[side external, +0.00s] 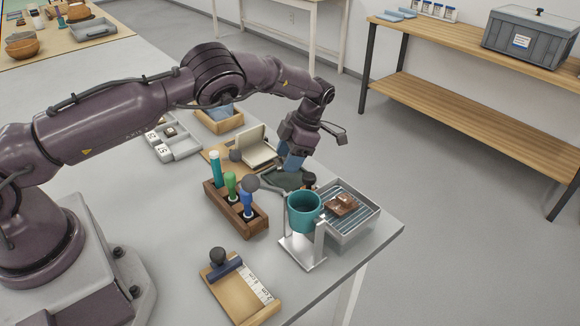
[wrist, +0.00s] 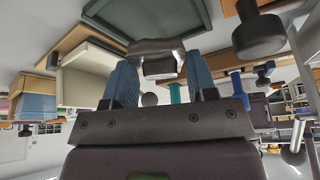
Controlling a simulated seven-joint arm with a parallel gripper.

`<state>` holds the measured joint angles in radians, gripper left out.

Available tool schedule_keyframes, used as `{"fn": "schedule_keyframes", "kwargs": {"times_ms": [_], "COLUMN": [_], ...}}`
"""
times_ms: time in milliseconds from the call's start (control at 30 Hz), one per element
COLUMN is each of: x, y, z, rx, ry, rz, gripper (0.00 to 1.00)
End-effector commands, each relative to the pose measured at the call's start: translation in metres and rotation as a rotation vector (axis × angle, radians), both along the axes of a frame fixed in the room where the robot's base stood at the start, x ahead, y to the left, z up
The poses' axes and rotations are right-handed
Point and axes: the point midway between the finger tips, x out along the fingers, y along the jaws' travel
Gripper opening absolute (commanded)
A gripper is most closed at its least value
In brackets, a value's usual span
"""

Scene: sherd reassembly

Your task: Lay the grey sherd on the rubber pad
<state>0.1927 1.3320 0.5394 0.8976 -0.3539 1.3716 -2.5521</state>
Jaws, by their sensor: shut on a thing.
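My gripper (wrist: 158,78) has its blue fingers closed on a dark grey, curved piece that looks like the grey sherd (wrist: 150,47). In the wrist view the sherd spans the gap between the fingertips. A dark green-grey pad with a raised rim, likely the rubber pad (wrist: 178,20), shows just beyond it. In the side view my gripper (side external: 291,163) points down above the dark green pad (side external: 287,181), which lies on the table. The sherd cannot be told apart from the pad there, so I cannot tell whether they touch.
A teal cup (side external: 303,210) on a metal stand and a metal tray (side external: 369,219) with a rack bearing a brown piece (side external: 342,205) stand close by, towards the table edge. A wooden block (side external: 233,216) holds upright tools. A cream hinged object (side external: 255,147) lies behind.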

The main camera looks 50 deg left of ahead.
Motion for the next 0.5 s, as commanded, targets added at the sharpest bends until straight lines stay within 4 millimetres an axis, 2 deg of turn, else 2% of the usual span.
{"fn": "schedule_keyframes", "kwargs": {"times_ms": [233,500], "x": [0.004,0.004], "y": [0.001,0.0], "z": [-0.031,-0.036], "rx": [0.0,-0.001], "ry": [0.002,0.001], "rz": [-0.001,-0.001], "gripper": [0.29,0.29]}}
